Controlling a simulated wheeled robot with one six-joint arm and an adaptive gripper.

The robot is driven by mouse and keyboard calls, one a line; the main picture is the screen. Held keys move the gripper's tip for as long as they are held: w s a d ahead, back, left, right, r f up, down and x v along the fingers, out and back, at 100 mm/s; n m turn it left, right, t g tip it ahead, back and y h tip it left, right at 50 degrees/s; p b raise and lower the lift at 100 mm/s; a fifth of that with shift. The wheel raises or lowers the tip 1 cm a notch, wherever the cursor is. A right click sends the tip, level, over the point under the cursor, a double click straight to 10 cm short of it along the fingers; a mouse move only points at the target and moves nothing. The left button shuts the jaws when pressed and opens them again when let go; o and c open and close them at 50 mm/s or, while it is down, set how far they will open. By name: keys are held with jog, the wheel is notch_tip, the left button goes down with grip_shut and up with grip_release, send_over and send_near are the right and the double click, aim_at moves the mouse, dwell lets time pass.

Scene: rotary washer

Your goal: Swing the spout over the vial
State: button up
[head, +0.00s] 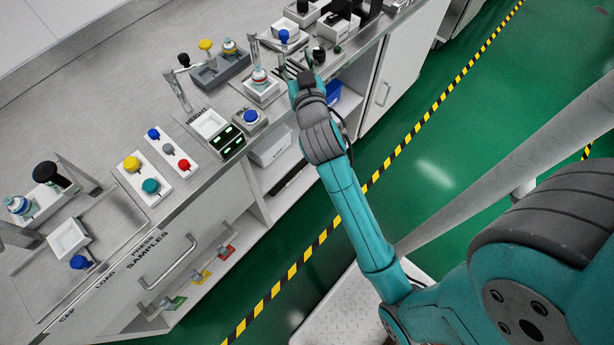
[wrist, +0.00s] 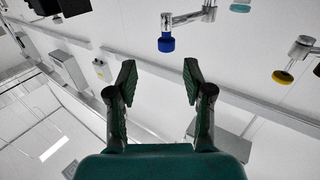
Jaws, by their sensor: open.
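A vial with a red band (head: 259,76) stands upright in a white holder (head: 264,93) on the bench in the head view. A thin metal post with a side arm, which looks like the spout (head: 267,41), rises behind it. A blue knob (head: 284,36) is at the arm's end, right of the vial. My gripper (head: 295,68) is close in front of that knob, right of the vial. In the wrist view my gripper (wrist: 158,73) is open and empty. A blue knob on a silver arm (wrist: 167,44) shows beyond the fingertips, apart from them. The vial is not clear there.
Left of the holder are a grey rack (head: 222,70), a black knob on a post (head: 184,61), and a scale with green displays (head: 230,140). A yellow knob (wrist: 282,76) shows at right in the wrist view.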

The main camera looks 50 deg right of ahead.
jog(key=s+a+f+n+y, duration=0.2)
jog(key=s+a+f+y, duration=0.1)
jog(key=s+a+f, duration=0.3)
jog(key=s+a+f+n+y, duration=0.3)
jog(key=s+a+f, duration=0.3)
jog(key=s+a, duration=0.4)
jog(key=shift+s+a+f+t+y, duration=0.4)
jog(key=shift+s+y, duration=0.2)
jog(key=shift+s, duration=0.45)
jog(key=shift+c, duration=0.2)
